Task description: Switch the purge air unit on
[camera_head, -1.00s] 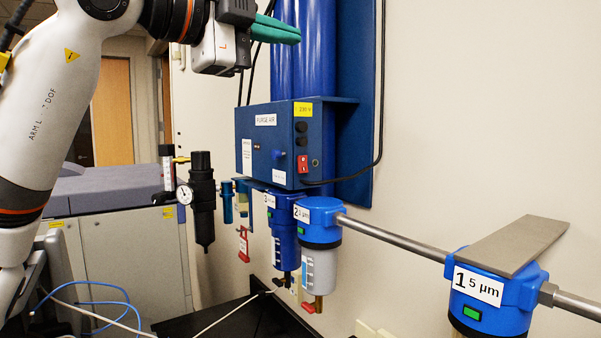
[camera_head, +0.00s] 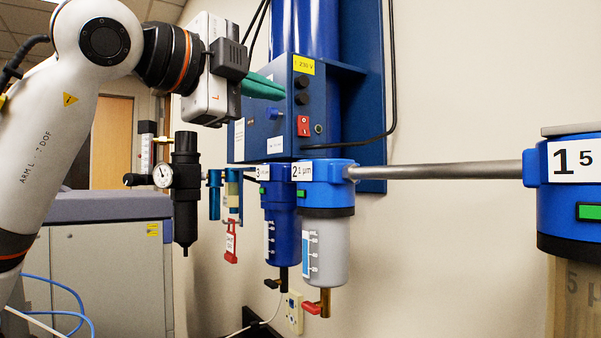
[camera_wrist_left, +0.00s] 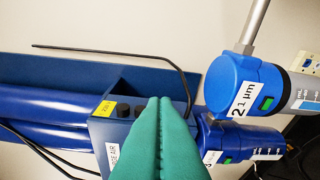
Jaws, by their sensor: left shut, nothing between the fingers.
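The purge air unit (camera_head: 270,135) is a blue box on the wall with a yellow voltage label, black knobs and a red rocker switch (camera_head: 303,126) on its side face. In the head view my left gripper (camera_head: 284,92) has green fingers, shut and empty, pointing right in front of the box, above and left of the switch. In the left wrist view the green fingers (camera_wrist_left: 160,100) cover much of the box (camera_wrist_left: 100,130), and the switch is hidden there. I cannot tell whether the fingertips touch the box. My right gripper is not in view.
Filter housings 3 (camera_head: 282,222) and 2 (camera_head: 325,225) hang below the box. A steel pipe (camera_head: 440,171) runs right to filter 1 (camera_head: 575,205). A black regulator with gauge (camera_head: 186,190) stands left. A black cable (camera_head: 393,80) loops beside the box.

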